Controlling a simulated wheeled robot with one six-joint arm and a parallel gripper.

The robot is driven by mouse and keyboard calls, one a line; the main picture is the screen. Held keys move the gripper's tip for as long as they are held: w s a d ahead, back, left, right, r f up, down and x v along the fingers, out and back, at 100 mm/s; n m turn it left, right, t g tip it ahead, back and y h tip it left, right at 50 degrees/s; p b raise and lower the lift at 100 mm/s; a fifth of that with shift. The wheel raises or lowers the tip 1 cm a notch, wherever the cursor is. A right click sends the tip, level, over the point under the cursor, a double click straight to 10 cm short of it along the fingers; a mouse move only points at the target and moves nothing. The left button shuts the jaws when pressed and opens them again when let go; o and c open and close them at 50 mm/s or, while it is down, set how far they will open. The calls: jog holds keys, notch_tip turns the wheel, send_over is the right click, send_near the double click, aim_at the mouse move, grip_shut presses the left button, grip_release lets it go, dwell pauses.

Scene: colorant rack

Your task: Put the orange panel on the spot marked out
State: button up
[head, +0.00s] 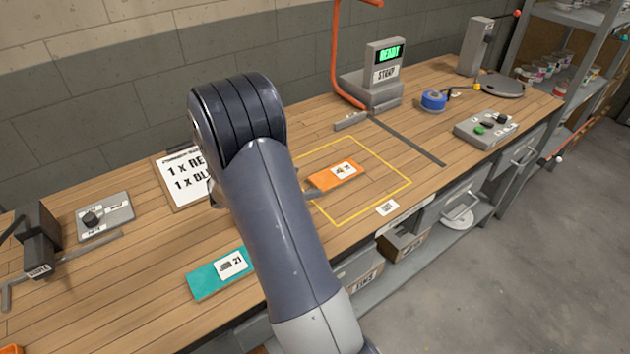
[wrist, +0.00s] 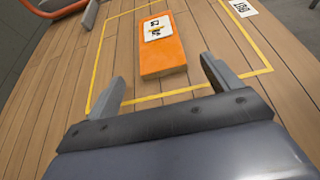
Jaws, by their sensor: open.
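The orange panel (head: 336,174) lies flat on the wooden bench, inside the yellow outlined square (head: 397,200). It has a white label on top. In the wrist view the orange panel (wrist: 163,58) lies just beyond my gripper (wrist: 164,82), within the yellow outline (wrist: 180,92). My gripper is open, its two fingers apart with nothing between them. In the head view my arm hides most of the gripper; one finger shows near the panel's left end. The near left part of the outline is partly hidden by my arm.
A teal panel (head: 218,274) marked 21 lies at the front left of the bench. A paper sign (head: 180,180) and a grey knob box (head: 105,217) are at left.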

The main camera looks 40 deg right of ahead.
aim_at(322, 182)
jog(key=v, duration=0.5)
jog(key=shift+a+r, duration=0.15)
jog(key=x, duration=1.2)
jog(key=shift+f, duration=0.55)
jog(key=shift+r, duration=2.1)
